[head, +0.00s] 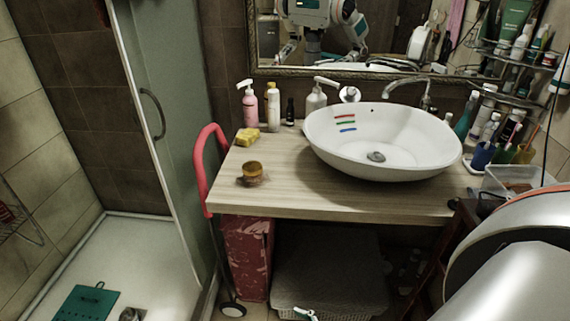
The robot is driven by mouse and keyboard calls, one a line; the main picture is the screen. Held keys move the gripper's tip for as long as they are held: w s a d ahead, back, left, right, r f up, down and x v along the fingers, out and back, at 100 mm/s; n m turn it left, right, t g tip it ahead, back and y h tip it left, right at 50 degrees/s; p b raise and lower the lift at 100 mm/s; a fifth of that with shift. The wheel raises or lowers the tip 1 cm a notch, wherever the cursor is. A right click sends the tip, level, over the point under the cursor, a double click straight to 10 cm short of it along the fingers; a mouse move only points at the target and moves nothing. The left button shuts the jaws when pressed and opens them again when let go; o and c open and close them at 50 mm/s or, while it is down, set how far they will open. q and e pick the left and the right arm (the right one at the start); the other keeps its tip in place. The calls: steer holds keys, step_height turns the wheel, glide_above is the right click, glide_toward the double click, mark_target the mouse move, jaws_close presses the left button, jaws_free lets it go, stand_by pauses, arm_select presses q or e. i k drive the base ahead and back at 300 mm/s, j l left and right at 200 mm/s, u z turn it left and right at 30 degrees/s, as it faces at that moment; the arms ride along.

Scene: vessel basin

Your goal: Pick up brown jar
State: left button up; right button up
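The brown jar (252,173) is a small, squat jar with a brownish-gold lid. It stands upright on the front left part of the wooden countertop (290,196), close to the front edge. A yellow sponge (247,137) lies just behind it. Nothing touches or covers the jar. A large white and orange link of my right arm fills the lower right corner, but its gripper is outside the picture.
A white vessel basin (400,150) takes up the right of the counter. Pump bottles (250,104) stand behind the sponge. A red handle (199,165) rises at the counter's left end, beside the glass shower door (165,60). Bare wood lies between jar and basin.

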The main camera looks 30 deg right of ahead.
mark_target(254, 180)
steer(key=l+z, duration=0.1)
steer(key=z, duration=0.65)
